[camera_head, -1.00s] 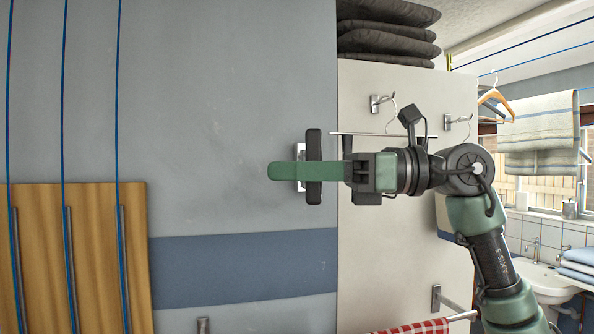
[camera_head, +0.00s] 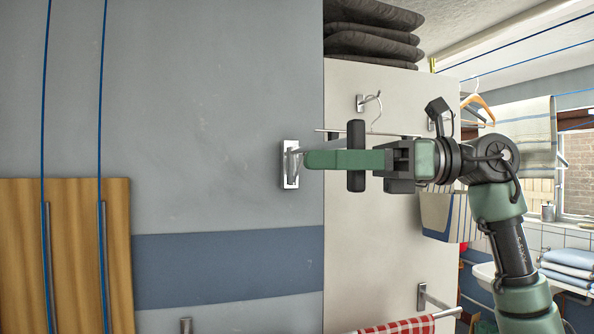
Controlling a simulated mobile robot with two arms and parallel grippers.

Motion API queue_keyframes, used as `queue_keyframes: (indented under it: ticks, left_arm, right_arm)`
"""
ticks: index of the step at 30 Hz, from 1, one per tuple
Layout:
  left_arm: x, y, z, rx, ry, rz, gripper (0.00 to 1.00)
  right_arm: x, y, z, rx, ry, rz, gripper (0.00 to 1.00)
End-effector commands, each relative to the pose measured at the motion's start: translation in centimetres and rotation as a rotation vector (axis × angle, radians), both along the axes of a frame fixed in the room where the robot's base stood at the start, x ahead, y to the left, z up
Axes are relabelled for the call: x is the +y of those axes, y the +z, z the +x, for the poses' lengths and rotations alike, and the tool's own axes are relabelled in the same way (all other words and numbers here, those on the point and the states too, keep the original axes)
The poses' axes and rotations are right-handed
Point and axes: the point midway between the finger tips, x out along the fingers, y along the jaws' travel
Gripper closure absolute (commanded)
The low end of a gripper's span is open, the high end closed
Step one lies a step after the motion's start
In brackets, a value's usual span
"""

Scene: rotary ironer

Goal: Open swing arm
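A small metal bracket (camera_head: 291,178) is fixed to the grey wall, near its right edge. A short grey metal part stands out from it towards my gripper; I cannot tell how far it runs. My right gripper (camera_head: 325,160) points left, its green finger end just right of the bracket. A black upright bar (camera_head: 357,172) crosses the gripper. The fingers overlap from this side, so their opening and any hold on the metal part cannot be told. No swing arm shows clearly apart from this bracket part. My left gripper is not in view.
A white panel (camera_head: 350,250) with hooks (camera_head: 369,101) stands right of the grey wall. Dark folded cushions (camera_head: 372,45) lie on top. A red checked cloth (camera_head: 400,326) hangs on a low rail. Wooden boards (camera_head: 70,255) stand at left. The wall's middle is clear.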

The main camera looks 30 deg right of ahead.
Motion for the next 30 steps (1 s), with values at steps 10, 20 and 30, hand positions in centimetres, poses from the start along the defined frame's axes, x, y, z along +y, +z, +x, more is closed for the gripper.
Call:
queue_keyframes:
  ticks: [10,20,30]
  left_arm:
    - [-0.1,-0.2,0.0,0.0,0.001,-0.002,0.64]
    - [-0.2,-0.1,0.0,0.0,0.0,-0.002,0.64]
    - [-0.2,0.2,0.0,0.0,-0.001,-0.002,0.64]
  right_arm:
    - [-0.7,0.1,-0.5,-0.003,0.001,0.001,0.56]
    - [-2.1,0.1,-0.7,0.0,-0.001,0.002,0.56]
    - [-4.5,0.2,-1.3,0.0,-0.001,0.002,0.56]
